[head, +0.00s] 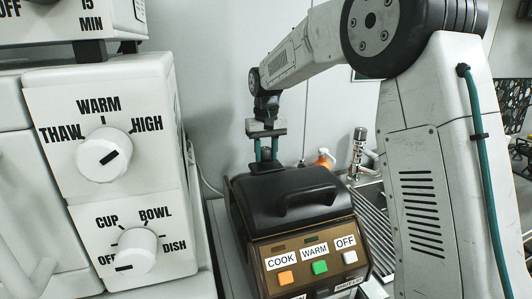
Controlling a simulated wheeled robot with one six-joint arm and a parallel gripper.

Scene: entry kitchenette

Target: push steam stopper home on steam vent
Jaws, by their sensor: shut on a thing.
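My gripper (267,159) points down at the back left of the black lid of a cooker (290,196). The fingertips are just above or at the lid's rear edge. The steam vent is hidden behind the fingers and the lid, so I cannot tell whether the stopper touches it. The cooker's front has COOK, WARM and OFF buttons.
A white appliance (148,190) with two knobs stands close on the left. A metal tap (362,152), an orange-and-white bottle (323,159) and a ribbed draining surface (372,207) are behind right. The wall is close behind my gripper. My arm fills the right side.

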